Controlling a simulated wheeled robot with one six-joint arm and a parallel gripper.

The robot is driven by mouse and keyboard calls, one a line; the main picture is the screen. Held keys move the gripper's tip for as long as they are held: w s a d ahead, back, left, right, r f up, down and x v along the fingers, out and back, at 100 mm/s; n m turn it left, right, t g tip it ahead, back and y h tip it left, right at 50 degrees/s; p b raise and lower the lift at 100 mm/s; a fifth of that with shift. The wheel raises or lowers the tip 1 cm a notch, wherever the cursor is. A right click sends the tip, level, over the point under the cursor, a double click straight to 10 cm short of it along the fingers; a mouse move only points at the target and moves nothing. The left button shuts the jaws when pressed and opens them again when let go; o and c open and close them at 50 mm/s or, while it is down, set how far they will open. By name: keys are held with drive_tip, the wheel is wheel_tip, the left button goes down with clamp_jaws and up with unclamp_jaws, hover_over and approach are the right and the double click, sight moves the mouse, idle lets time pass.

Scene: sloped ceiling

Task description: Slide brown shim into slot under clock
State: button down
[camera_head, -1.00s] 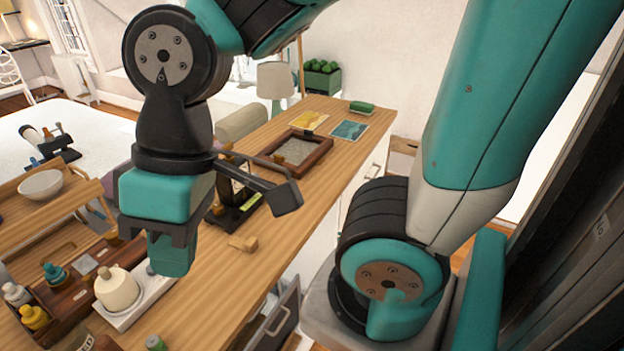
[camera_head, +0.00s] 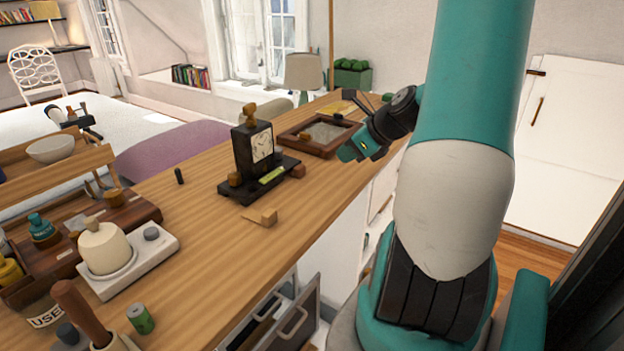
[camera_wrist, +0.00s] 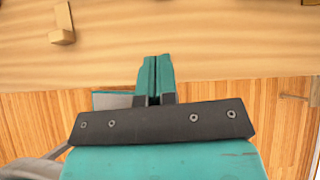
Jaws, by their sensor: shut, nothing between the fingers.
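The clock (camera_head: 262,145) is a dark upright case with a pale dial on a black base (camera_head: 240,196), on the wooden counter. A light-brown wedge-like piece with a raised block, apparently the shim (camera_head: 260,216), lies flat on the counter in front of the base, apart from it. It also shows at the upper left of the wrist view (camera_wrist: 62,30). The slot cannot be made out. My gripper (camera_head: 350,152) is right of the clock, near the counter's front edge. In the wrist view its teal fingers (camera_wrist: 156,62) are together and empty, clear of the shim.
A framed tray (camera_head: 318,134) lies behind my gripper. A small brown block (camera_head: 298,171) sits at the base's right end. A white stand with a cream knobbed pot (camera_head: 104,247) is at left. An open drawer (camera_head: 290,318) juts out below the counter. Counter around the shim is clear.

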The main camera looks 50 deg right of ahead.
sight(303, 172)
drive_tip(key=shift+m, duration=0.4)
drive_tip(key=x, duration=0.6)
drive_tip(key=d+x, duration=0.1)
drive_tip(key=x, duration=0.2)
drive_tip(key=shift+s+f+b, duration=0.2)
drive_tip(key=shift+f+b, duration=0.2)
drive_tip(key=shift+f, duration=0.1)
drive_tip(key=w, duration=0.3)
drive_tip(key=shift+w+a, duration=0.15)
drive_tip(key=shift+w, duration=0.1)
drive_tip(key=shift+w+f, duration=0.1)
drive_tip(key=shift+w, duration=0.35)
drive_tip(key=shift+p, duration=0.3)
